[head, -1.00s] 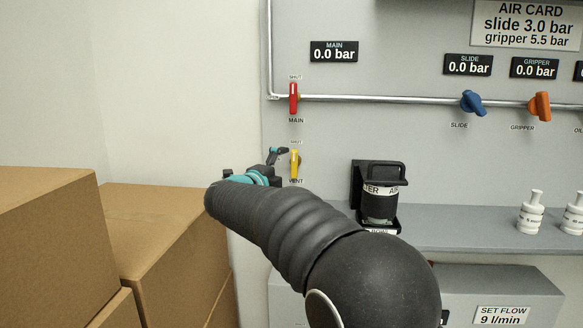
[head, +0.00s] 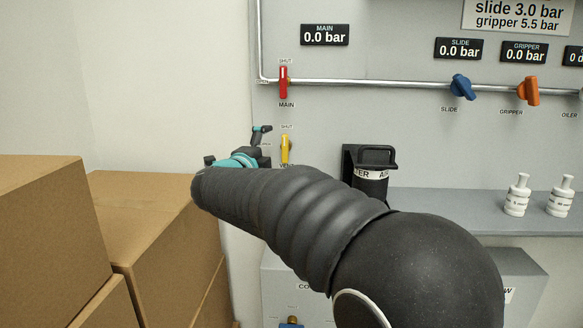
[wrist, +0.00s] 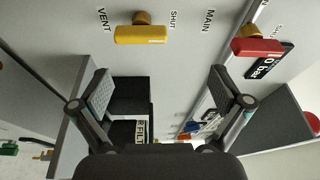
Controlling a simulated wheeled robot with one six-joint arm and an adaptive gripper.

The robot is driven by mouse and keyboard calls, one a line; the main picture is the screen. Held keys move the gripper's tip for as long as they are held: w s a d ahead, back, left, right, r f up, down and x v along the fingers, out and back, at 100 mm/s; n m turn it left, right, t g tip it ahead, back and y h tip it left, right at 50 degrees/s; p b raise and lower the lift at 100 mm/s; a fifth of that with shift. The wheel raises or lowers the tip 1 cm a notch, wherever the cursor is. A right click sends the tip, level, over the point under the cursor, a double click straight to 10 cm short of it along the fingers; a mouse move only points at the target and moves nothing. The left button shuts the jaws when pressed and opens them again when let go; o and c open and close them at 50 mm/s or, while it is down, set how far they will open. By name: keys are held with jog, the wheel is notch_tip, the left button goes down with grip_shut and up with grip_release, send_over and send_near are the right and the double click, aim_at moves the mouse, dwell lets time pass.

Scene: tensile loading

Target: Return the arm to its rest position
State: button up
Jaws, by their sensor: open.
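My arm reaches from the lower right up and left across the head view, its dark ribbed sleeve and round joint in front of the panel. My gripper (wrist: 163,92) is open in the wrist view, with nothing between its two padded fingers. In the head view my gripper (head: 238,150) is small and partly hidden by my arm, left of the yellow VENT handle (head: 285,150). The yellow handle (wrist: 142,34) lies ahead of the fingers in the wrist view, apart from them. The red MAIN handle (head: 283,83) is above it on the panel and also shows in the wrist view (wrist: 257,48).
Cardboard boxes (head: 150,220) stand close on the left of my arm. A black canister (head: 371,180) and white fittings (head: 517,195) stand by the grey shelf (head: 440,208) on the right. Blue (head: 461,87) and orange (head: 528,91) handles are on the pipe. MAIN reads 0.0 bar.

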jog(key=s+d+r+n+y+p, duration=0.1)
jog(key=s+d+r+n+y, duration=0.3)
jog(key=s+d+n+y, duration=0.6)
jog(key=s+d+f+n+g+h, duration=0.1)
jog(key=s+d+f+n+g, duration=0.2)
jog(key=s+f, duration=0.4)
jog(key=s+d+f+n+g+h+p, duration=0.1)
jog(key=s+d+f+n+g+h, duration=0.1)
jog(key=s+d+f+n+g, duration=0.2)
jog(key=s+d+f+n+g+h+p, duration=0.1)
jog(key=s+d+f+n+g, duration=0.3)
jog(key=s+d+f, duration=0.5)
jog(key=s+f, duration=0.2)
jog(key=s, duration=0.7)
jog(key=shift+s+f+g, duration=0.25)
jog(key=shift+f+g, duration=0.05)
jog(key=shift+g, duration=0.1)
jog(key=shift+a, duration=0.1)
